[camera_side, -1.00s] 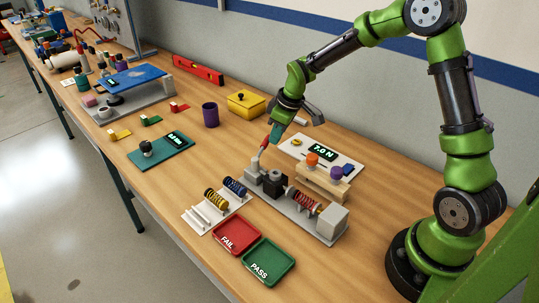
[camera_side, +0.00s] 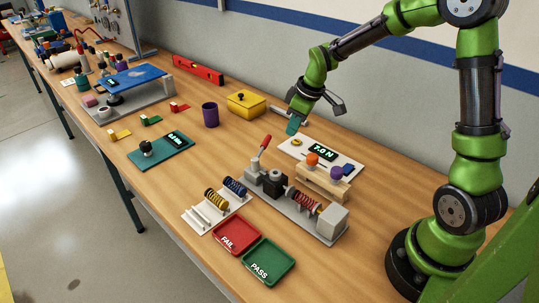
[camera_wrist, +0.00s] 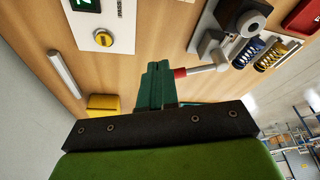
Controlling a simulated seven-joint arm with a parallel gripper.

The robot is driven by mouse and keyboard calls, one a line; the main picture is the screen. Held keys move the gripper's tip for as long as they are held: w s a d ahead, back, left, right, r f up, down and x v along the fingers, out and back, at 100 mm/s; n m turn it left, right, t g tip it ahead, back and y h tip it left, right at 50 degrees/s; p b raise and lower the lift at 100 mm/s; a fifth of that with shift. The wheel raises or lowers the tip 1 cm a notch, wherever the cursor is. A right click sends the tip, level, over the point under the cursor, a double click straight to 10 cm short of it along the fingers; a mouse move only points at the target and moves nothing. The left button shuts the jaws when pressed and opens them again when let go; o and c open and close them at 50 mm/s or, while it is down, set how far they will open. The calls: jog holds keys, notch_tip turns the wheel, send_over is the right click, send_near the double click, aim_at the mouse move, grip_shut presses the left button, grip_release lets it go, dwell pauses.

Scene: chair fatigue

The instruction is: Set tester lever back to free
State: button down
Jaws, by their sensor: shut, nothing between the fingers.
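The tester (camera_side: 285,210) is a long grey base with a red spring clamped between blocks. Its lever (camera_side: 265,144) has a grey shaft and a red grip, and it stands up at the left end, leaning toward the upper right. My gripper (camera_side: 292,126) has teal fingers, shut and empty, above the bench to the upper right of the red grip. In the side view a gap shows between them. In the wrist view, the lever (camera_wrist: 205,70) points at my fingers (camera_wrist: 156,70), its red end partly overlapped by or close beside them; contact cannot be told there.
A white panel (camera_side: 296,147) with a lit display lies behind the tester. A wooden stand (camera_side: 322,184) holds orange and purple knobs. A white rack (camera_side: 205,211) with springs and the red FAIL (camera_side: 237,237) and green PASS (camera_side: 268,262) trays lie in front. A yellow box (camera_side: 246,103) stands behind.

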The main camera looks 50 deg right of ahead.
jog(key=v, duration=0.7)
jog(key=shift+d, duration=0.15)
jog(key=s+a+r+m+t, duration=0.2)
jog(key=s+a+r+m, duration=0.1)
jog(key=s, duration=0.5)
jog(key=s+a+r+m+t, duration=0.2)
jog(key=s+a+r+m, duration=0.1)
jog(key=s+a+m, duration=0.2)
jog(key=shift+s+a+r+y, duration=0.4)
jog(key=shift+s+a, duration=0.95)
jog(key=shift+s, duration=0.9)
